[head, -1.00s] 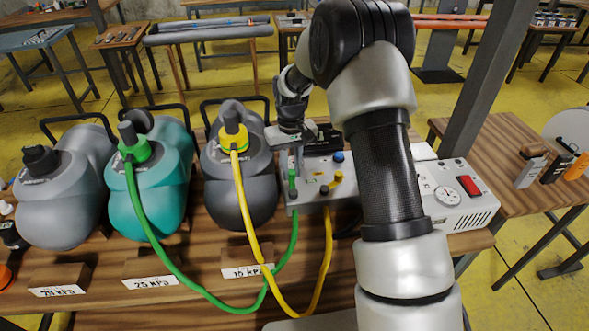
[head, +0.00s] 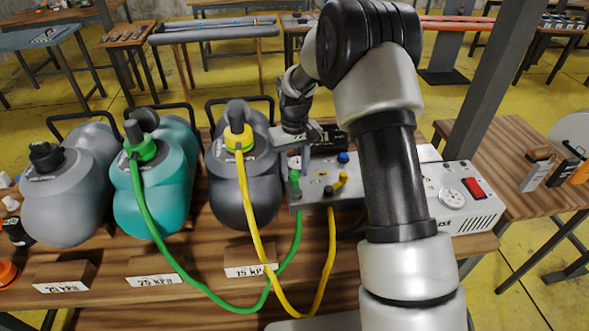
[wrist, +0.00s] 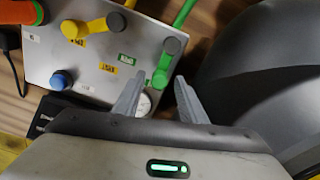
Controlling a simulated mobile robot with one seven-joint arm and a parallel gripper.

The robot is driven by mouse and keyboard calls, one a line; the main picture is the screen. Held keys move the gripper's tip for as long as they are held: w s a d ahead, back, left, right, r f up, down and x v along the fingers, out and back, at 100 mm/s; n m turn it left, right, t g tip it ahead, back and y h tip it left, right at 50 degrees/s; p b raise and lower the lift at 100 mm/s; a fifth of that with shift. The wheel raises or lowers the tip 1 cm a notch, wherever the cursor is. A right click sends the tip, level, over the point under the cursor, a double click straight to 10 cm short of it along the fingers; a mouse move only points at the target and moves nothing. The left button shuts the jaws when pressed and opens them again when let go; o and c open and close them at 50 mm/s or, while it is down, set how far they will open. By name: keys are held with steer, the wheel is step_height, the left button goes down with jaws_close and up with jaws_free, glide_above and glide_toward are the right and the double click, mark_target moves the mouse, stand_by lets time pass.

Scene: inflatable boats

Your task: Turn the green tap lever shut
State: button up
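The green tap lever (wrist: 160,77) sits on the grey valve panel (wrist: 95,45), beside a grey round knob (wrist: 173,46). In the head view the green tap (head: 295,183) stands at the panel's left end, with the green hose (head: 200,285) below it. My gripper (wrist: 158,95) is open and empty in the wrist view. Its fingertips are close to the lever's near end, with one finger to either side. Contact cannot be told.
A yellow tap (wrist: 92,25) and a blue knob (wrist: 61,80) share the panel. The dark grey boat bag (head: 240,190) stands close left of my gripper. A teal one (head: 155,190) is farther left. The yellow hose (head: 255,230) loops in front. A pump box (head: 470,205) is right.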

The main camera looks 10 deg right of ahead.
mark_target(294, 172)
step_height(294, 172, up, 18)
steer(key=p, duration=0.1)
steer(key=shift+f, duration=0.25)
